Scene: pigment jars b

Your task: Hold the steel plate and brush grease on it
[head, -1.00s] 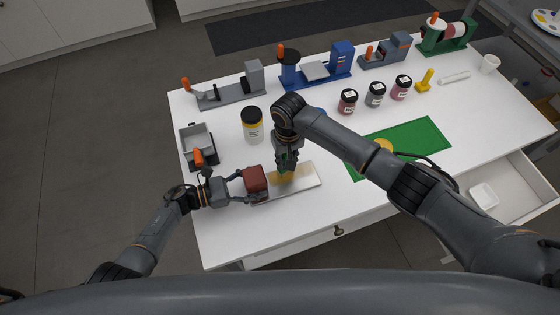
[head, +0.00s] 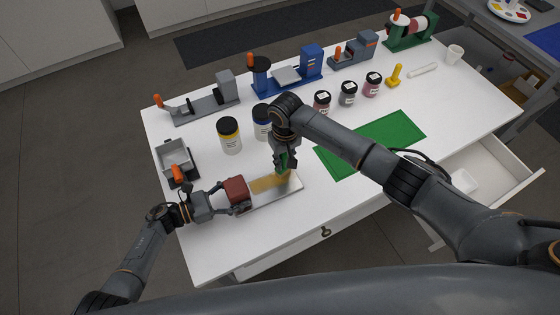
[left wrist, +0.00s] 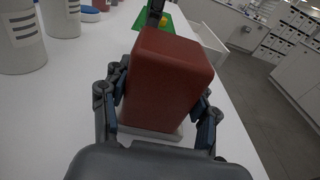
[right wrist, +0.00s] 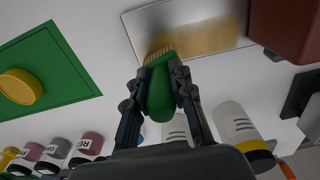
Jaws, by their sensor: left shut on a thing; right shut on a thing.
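The steel plate (head: 262,201) lies flat at the table's front, partly under a red-brown block (head: 237,189). My left gripper (head: 228,196) is shut on this block; the left wrist view shows its fingers on both sides of the block (left wrist: 162,75). My right gripper (head: 285,154) is shut on the green handle of a brush (right wrist: 160,92). The bristles (right wrist: 159,54) are at the plate, near the end away from the block. A yellow-brown grease smear (head: 262,185) runs between block and brush. It also shows in the right wrist view (right wrist: 212,35).
Jars (head: 229,135) stand behind the plate. A drawer (head: 490,185) stands open at the right.

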